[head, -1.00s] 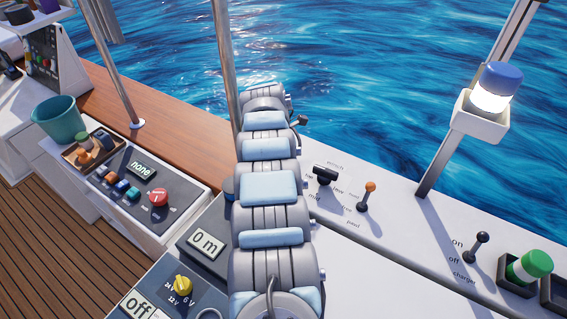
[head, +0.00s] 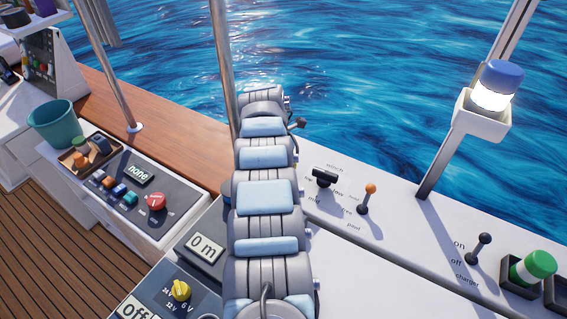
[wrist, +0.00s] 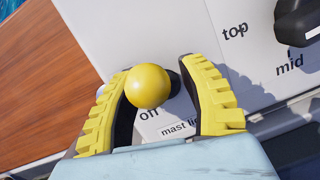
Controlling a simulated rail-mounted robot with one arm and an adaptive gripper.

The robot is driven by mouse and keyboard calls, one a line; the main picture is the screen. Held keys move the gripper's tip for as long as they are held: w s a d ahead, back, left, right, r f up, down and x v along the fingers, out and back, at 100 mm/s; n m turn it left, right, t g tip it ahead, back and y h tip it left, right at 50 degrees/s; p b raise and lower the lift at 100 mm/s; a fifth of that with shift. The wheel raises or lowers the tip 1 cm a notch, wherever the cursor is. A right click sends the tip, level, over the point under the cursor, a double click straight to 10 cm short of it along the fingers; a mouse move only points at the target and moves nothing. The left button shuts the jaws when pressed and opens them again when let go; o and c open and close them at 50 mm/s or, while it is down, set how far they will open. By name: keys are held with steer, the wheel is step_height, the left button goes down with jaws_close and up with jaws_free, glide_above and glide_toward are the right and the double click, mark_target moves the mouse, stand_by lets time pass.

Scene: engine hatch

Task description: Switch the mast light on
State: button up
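A lever with a yellow ball knob (wrist: 148,86) stands on a white panel in the wrist view. The panel carries an "off" label and a partly covered label that reads "mast li" (wrist: 178,130). My gripper (wrist: 158,88) is open, with one yellow ribbed finger on each side of the ball. The left finger is close to the ball, and a gap shows at the right finger. I cannot tell whether either finger touches it. In the head view my arm hides the gripper and this lever.
A black handle (wrist: 297,20) stands by the "top" and "mid" labels. In the head view, an orange-tipped lever (head: 370,189), a black-knobbed lever (head: 484,239) and a green knob (head: 540,264) stand on the right panel. A blue-capped lamp (head: 502,77) glows white on a post.

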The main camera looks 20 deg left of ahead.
steer(key=shift+r, duration=0.1)
steer(key=shift+r, duration=0.5)
step_height(320, 180, up, 11)
steer(key=s+a, duration=0.1)
steer(key=shift+s+f, duration=0.15)
steer(key=shift+s, duration=0.25)
